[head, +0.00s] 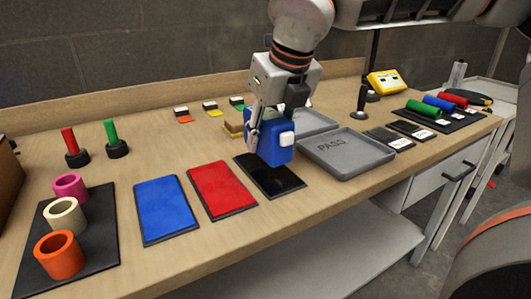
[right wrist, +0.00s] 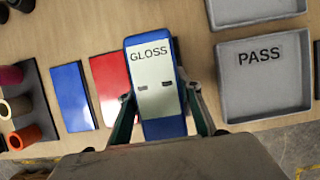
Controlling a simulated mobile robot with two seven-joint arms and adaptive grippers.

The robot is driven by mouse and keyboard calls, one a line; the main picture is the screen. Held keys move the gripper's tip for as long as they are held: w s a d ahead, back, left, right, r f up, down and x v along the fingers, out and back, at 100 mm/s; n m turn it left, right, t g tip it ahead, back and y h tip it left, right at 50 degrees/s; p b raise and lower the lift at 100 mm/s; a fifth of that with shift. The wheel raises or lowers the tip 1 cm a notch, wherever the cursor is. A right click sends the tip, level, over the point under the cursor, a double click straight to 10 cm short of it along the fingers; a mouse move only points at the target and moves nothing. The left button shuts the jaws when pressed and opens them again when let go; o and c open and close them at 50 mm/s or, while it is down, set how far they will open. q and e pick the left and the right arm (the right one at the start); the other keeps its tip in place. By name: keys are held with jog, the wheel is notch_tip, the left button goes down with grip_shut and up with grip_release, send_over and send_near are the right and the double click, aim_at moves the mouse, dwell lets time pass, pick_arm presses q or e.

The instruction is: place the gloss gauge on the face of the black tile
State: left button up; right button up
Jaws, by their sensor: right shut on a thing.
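The gloss gauge (head: 262,150) is a blue block with a white button on its side. In the right wrist view its pale top is marked GLOSS (right wrist: 152,75). My right gripper (head: 270,118) is shut on it, one finger on each side. The gauge is upright over the far part of the black tile (head: 283,184). I cannot tell whether its underside touches the tile. In the right wrist view the gauge and gripper hide the black tile. My left gripper is not in view.
Red (head: 221,189) and blue (head: 166,209) tiles lie left of the black one. A grey PASS tray (head: 352,163) is close on the right, with another tray (head: 316,122) behind it. A dark mat (head: 98,252) with coloured rings lies at the left.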

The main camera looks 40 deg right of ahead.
notch_tip(320, 180, down, 3)
jog(key=shift+f, duration=0.1)
jog(key=shift+f+b, duration=0.35)
jog(key=shift+r, duration=0.15)
jog(key=o, duration=1.3)
jog(key=shift+f, duration=0.2)
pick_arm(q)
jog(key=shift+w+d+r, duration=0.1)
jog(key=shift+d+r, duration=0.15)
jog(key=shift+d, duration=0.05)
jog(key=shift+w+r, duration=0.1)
pick_arm(e)
jog(key=shift+r, duration=0.1)
